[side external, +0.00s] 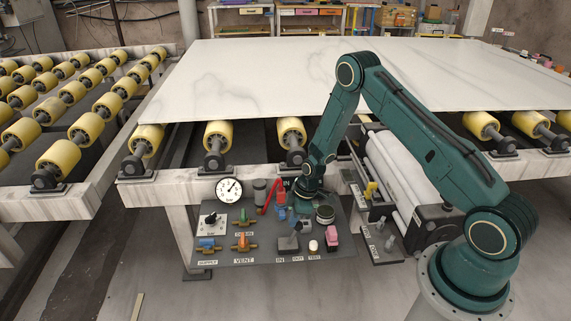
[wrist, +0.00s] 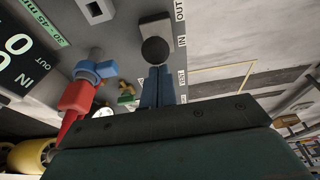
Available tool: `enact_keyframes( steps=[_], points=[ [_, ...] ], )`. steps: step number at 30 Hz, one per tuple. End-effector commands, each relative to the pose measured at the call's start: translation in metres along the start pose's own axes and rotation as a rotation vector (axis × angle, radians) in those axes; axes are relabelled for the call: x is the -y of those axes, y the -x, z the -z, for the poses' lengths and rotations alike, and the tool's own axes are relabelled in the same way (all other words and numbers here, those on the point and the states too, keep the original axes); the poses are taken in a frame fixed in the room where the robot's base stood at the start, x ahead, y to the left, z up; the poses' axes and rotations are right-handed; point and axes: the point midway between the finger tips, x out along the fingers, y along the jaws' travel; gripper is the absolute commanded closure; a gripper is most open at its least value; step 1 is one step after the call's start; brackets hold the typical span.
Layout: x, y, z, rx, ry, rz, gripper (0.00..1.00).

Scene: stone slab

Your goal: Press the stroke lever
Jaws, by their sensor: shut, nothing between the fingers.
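A lever with a round black knob (wrist: 155,50) stands on a grey box (wrist: 158,27) beside the IN and OUT labels in the wrist view. The box also shows on the control panel in the side view (side external: 288,244). I cannot tell for certain that this is the stroke lever. My gripper (wrist: 157,72) is shut and empty, its blue fingers pointing at the knob. The tips look close to it; I cannot tell whether they touch. In the side view my gripper (side external: 291,220) hangs low over the panel, partly lost among its parts.
The panel (side external: 240,259) also holds a red lever (side external: 270,196), a gauge (side external: 229,189), an orange VENT valve (side external: 242,243), a blue SUPPLY valve (side external: 207,244) and a pink-red block (side external: 332,238). A white stone slab (side external: 240,75) lies on yellow rollers behind. Open floor lies in front.

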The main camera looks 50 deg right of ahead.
Motion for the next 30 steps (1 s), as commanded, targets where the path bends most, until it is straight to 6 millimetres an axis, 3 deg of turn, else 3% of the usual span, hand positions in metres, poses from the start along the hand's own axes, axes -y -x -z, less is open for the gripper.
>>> enact_keyframes(
  steps=[1,11,17,23,30],
  points=[
    [0.002,-0.001,-0.016,0.037,-0.018,0.008,1.0],
    [0.002,-0.001,-0.011,0.035,-0.017,0.009,1.0],
    [0.002,0.0,0.006,0.026,-0.011,0.008,1.0],
    [0.001,0.003,0.037,0.006,-0.001,0.003,1.0],
    [-0.001,0.034,0.025,0.002,-0.005,-0.001,1.0]
  ],
)
